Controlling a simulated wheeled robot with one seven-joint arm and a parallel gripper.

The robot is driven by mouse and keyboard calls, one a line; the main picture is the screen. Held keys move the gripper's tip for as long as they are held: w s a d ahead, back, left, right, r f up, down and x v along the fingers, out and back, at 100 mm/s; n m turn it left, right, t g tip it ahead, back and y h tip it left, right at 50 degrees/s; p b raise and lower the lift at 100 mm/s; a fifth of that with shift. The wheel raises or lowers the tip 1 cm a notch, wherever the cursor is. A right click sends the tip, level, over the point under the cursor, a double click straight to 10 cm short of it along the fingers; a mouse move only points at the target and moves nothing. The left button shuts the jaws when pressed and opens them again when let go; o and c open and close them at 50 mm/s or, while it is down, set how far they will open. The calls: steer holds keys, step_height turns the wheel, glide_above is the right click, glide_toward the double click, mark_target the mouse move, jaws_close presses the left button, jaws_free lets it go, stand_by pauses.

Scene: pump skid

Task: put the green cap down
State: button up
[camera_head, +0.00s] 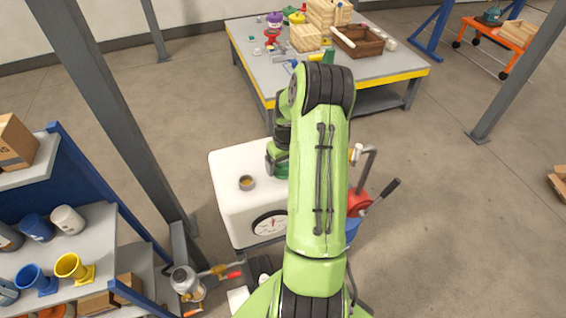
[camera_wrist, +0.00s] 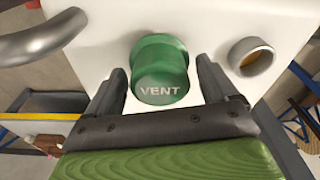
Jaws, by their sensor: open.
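The green cap (camera_wrist: 161,72), marked VENT, is in the middle of the wrist view, against the white top of the tank (camera_wrist: 215,22). My gripper (camera_wrist: 163,66) is open, with one finger on each side of the cap and a gap on both sides. What lies under the cap is hidden. A round open neck (camera_wrist: 252,57) with a tan inside is to the right of the cap. In the head view the white tank (camera_head: 228,205) shows the same open neck (camera_head: 246,183), while my arm covers its right part and makes cap and gripper hard to tell apart.
A gauge (camera_head: 270,225) is on the tank's front. A red part with a dark lever (camera_head: 380,196) is to its right. A loaded workbench (camera_head: 268,75) stands behind. A shelf with cups (camera_head: 80,238) and a grey post (camera_head: 120,120) are at the left. Open floor lies right.

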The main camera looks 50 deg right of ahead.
mark_target(285, 165)
step_height(285, 165, up, 12)
steer(key=s, duration=0.1)
steer(key=s+a+r+n+t+h, duration=0.1)
steer(key=a+r, duration=0.4)
steer(key=a, duration=0.3)
steer(key=a+r+n, duration=0.1)
steer(key=a+r, duration=0.5)
steer(key=a, duration=0.2)
steer(key=s+a+r+n+t+y, duration=0.1)
steer(key=s+a+r+t, duration=0.1)
steer(key=s+a, duration=1.2)
steer(key=shift+a+r+n+t, duration=0.2)
steer(key=shift+r+n+t, duration=0.1)
steer(key=shift+t, duration=0.3)
steer(key=shift+f, duration=0.1)
